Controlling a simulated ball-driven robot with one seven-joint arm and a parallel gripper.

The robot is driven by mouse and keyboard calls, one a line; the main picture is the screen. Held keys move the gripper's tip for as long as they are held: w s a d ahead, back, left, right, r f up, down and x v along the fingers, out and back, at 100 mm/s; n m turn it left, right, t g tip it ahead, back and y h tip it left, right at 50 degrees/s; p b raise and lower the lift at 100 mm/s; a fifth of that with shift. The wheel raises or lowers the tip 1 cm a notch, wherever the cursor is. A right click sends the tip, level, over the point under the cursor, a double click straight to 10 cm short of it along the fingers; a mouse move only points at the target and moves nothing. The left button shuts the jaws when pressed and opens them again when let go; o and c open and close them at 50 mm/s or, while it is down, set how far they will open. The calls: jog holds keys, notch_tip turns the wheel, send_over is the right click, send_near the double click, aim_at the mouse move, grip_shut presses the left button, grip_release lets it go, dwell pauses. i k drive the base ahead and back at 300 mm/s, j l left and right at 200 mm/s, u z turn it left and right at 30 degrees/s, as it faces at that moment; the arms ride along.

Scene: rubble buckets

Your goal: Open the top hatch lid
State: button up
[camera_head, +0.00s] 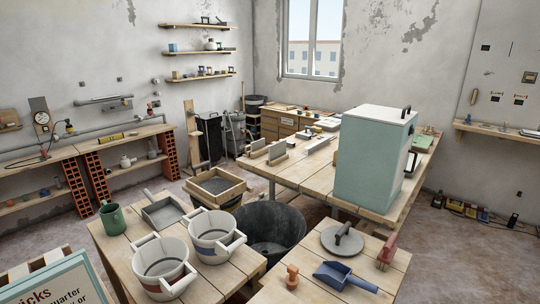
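A tall pale green box (367,167) stands on the long wooden table. Its white top lid (378,113) lies flat and looks shut. A black handle (406,112) stands up near the lid's right edge. Another dark handle (412,163) shows on the box's right side. My gripper and arm are not in view.
The long wooden table (312,172) carries grey plates on wooden blocks. In front are two white buckets (161,268), a green mug (112,217), a large black tub (270,236), a blue scoop (345,276) and a red-handled brush (387,252). A sign (55,284) stands at lower left.

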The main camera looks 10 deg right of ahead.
aim_at(396, 116)
jog(key=i+l+u, duration=0.1)
jog(key=i+l, duration=0.15)
jog(key=l, duration=0.25)
jog(key=i+l+u, duration=0.1)
jog(key=i+l, duration=0.15)
jog(key=l, duration=0.3)
jog(key=i+l, duration=0.2)
jog(key=l, duration=0.3)
jog(key=i+l+u, duration=0.15)
jog(key=l, duration=0.4)
jog(key=i+l+u, duration=0.1)
jog(key=i+l, duration=0.15)
jog(key=l, duration=0.35)
jog(key=i+l+u, duration=0.1)
jog(key=l, duration=0.45)
jog(key=i+l+u, duration=0.1)
jog(key=l, duration=0.5)
jog(key=i+l, duration=0.25)
jog(key=l, duration=0.35)
jog(key=u, duration=0.05)
